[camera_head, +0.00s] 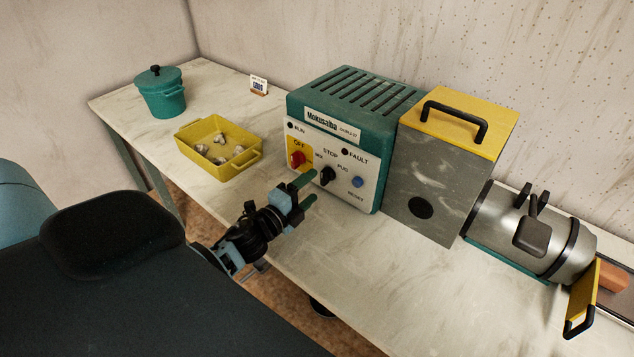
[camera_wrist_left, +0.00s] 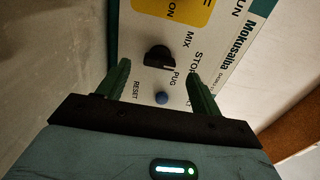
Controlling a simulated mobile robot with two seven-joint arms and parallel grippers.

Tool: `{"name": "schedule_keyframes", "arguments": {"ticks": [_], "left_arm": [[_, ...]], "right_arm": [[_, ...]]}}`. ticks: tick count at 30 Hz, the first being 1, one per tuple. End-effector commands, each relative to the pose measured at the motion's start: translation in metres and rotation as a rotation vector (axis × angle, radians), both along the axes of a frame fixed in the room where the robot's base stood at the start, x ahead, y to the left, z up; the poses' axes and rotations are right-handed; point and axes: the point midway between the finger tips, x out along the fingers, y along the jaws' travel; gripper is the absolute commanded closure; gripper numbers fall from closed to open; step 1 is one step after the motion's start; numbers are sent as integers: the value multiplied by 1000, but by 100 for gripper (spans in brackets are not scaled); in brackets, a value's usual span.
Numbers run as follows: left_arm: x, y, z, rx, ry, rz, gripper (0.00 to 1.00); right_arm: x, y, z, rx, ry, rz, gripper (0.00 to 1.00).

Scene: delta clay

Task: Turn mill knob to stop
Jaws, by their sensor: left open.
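The mill knob (camera_head: 327,176) is a small black knob on the white front panel of the green control box (camera_head: 353,100). MIX, STOP and PUG are printed around it. In the left wrist view the knob (camera_wrist_left: 158,56) lies ahead of my fingertips, roughly centred between them. A pale mark shows on its edge on the PUG side, but I cannot be sure of the setting. My left gripper (camera_head: 307,189) is open, its two green fingers pointing at the panel, a little short of the knob. It also shows in the left wrist view (camera_wrist_left: 158,74). My right gripper is not in view.
A red switch (camera_head: 296,159) and a blue reset button (camera_head: 358,182) flank the knob. A grey box with a yellow lid (camera_head: 468,120) and a metal cylinder (camera_head: 504,231) stand right. A yellow tray (camera_head: 198,164) and teal pot (camera_head: 161,96) stand left. Table front is clear.

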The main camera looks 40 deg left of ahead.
Motion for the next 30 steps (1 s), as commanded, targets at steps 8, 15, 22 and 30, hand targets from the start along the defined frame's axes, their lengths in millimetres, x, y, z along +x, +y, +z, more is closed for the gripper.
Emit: {"name": "schedule_keyframes", "arguments": {"ticks": [8,15,22,30], "left_arm": [[-29,2,0,0,0,0,35],[-32,3,0,0,0,0,35],[-32,3,0,0,0,0,35],[-32,3,0,0,0,0,35]], "right_arm": [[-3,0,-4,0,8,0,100],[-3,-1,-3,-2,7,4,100],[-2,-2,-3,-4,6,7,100],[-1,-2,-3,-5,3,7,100]]}}
